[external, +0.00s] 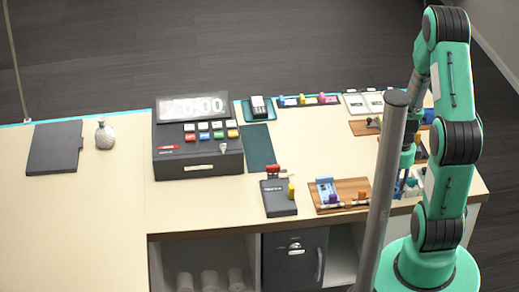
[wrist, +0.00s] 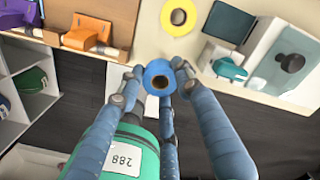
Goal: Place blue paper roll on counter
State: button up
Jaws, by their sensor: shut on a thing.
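The blue paper roll (wrist: 158,66) shows end-on in the wrist view as a blue ring with a dark core. My gripper (wrist: 156,76) is shut on it, with fingers at its left and right sides. In the wrist view the roll overlaps the front edge of the pale counter (wrist: 140,45); its height above the counter is hard to tell. In the external view my gripper (external: 406,184) is at the right end of the counter (external: 100,200), partly hidden by a grey pole. I cannot make out the roll there.
A yellow roll (wrist: 178,17) lies just beyond the blue one in the wrist view. A wooden tray (external: 341,194), a dark box (external: 279,198) and a cash register (external: 198,140) stand on the counter. The grey pole (external: 390,190) rises before it. The counter's left front is clear.

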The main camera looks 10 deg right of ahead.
jog(key=shift+w+d+f, duration=0.1)
jog(key=shift+w, duration=0.65)
jog(key=shift+f, duration=0.1)
jog(key=shift+f, duration=1.65)
jog(key=shift+f, duration=0.15)
jog(key=o, duration=1.1)
notch_tip(320, 180, up, 12)
jog(key=shift+r+p, duration=0.2)
jog(key=shift+p, duration=0.15)
jog(key=shift+r, duration=0.1)
